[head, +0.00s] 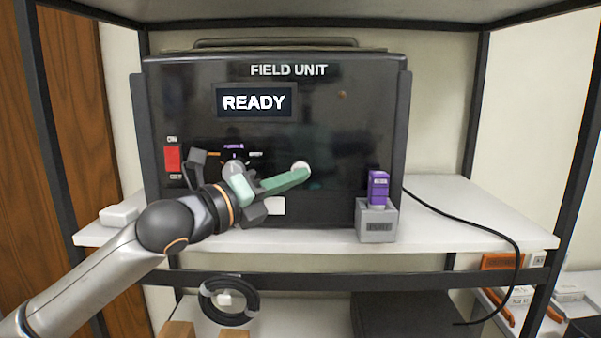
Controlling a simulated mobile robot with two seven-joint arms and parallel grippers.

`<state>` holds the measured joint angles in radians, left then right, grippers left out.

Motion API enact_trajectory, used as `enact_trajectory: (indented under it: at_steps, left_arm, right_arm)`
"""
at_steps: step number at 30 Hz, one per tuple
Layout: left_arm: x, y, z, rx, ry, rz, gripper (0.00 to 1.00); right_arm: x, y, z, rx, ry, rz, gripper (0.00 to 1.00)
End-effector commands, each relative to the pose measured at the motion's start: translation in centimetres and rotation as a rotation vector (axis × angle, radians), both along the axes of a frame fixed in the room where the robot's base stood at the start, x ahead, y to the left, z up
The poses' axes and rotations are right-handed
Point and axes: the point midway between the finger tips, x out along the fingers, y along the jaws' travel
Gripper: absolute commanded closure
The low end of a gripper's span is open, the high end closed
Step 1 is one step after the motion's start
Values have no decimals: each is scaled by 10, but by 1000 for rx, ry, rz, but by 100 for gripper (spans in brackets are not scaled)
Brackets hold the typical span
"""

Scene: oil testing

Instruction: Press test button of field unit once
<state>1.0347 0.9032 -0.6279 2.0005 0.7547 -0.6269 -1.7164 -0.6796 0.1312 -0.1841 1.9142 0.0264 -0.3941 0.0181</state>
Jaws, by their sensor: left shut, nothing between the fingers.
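The black field unit (340,125) stands upright on the white shelf. Its display (254,103) reads READY. A round whitish button (301,166) sits on the lower middle of the front panel. My left gripper (303,174) is shut and empty, with its green fingers pointing right. Its fingertips are at the lower edge of the button and partly cover it. I cannot tell whether they touch it. The gripper also hides part of the knob area left of the button. My right gripper is not in view.
A red switch (172,158) is on the unit's left side. A purple block (378,187) stands in a grey holder (376,222) at the shelf's front right. A black cable (470,222) runs off the right. A white box (118,215) lies at the left. Dark posts frame the shelf.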

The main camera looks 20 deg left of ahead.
Motion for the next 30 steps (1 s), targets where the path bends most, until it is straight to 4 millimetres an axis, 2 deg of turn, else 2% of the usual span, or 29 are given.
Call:
enact_trajectory:
  at_steps: [22, 30]
  left_arm:
    - [0, 0, 0, 0, 0, 0, 100]
    - [6, 2, 2, 1, 3, 1, 100]
  right_arm:
    - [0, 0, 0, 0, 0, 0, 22]
    - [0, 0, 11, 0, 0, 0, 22]
